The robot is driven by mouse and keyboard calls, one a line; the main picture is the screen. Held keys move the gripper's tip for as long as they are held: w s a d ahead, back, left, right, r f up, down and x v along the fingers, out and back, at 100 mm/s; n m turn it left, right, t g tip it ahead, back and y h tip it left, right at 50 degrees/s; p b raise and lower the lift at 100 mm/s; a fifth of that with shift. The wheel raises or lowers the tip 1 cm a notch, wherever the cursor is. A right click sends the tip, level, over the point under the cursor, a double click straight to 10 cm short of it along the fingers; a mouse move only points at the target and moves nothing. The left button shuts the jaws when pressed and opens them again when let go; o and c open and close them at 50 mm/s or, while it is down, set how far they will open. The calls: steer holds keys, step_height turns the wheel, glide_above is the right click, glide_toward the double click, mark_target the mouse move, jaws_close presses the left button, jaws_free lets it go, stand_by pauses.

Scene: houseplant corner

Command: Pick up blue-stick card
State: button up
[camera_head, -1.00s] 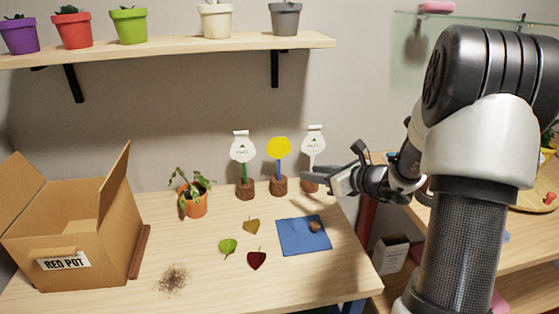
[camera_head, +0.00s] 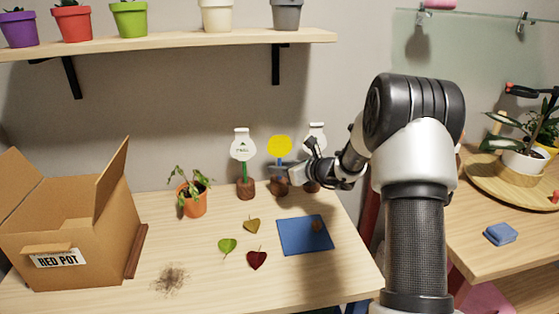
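The yellow round card (camera_head: 279,146) stands upright in the middle of three cards at the back of the table. Its blue stick is mostly covered by my gripper, and its brown base (camera_head: 278,188) shows just below. My gripper (camera_head: 296,164) reaches in from the right, low in front of the stick, with its fingers apart. I cannot tell whether the stick is between the fingers. A white card on a green stick (camera_head: 243,146) stands to the left. Another white card (camera_head: 316,134) stands to the right, partly hidden behind my gripper.
A drooping plant in an orange pot (camera_head: 192,200) stands left of the cards. An open cardboard box (camera_head: 80,230) labelled RED POT is at the left. A blue mat (camera_head: 292,236), several leaves and a soil patch (camera_head: 171,278) lie in front. A shelf (camera_head: 180,47) with pots hangs above.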

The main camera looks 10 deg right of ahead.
mark_target(280, 137)
steer(key=shift+w+a+f, duration=0.15)
steer(key=shift+w+f, duration=0.05)
steer(key=shift+w, duration=0.15)
steer(key=shift+c, duration=0.2)
jaws_close()
steer(key=shift+r, duration=0.15)
step_height(280, 137, up, 10)
steer(key=p, duration=0.3)
steer(key=shift+r+p, duration=0.1)
steer(key=shift+p, duration=0.25)
steer(key=shift+r+p, duration=2.75)
steer(key=shift+r, duration=0.85)
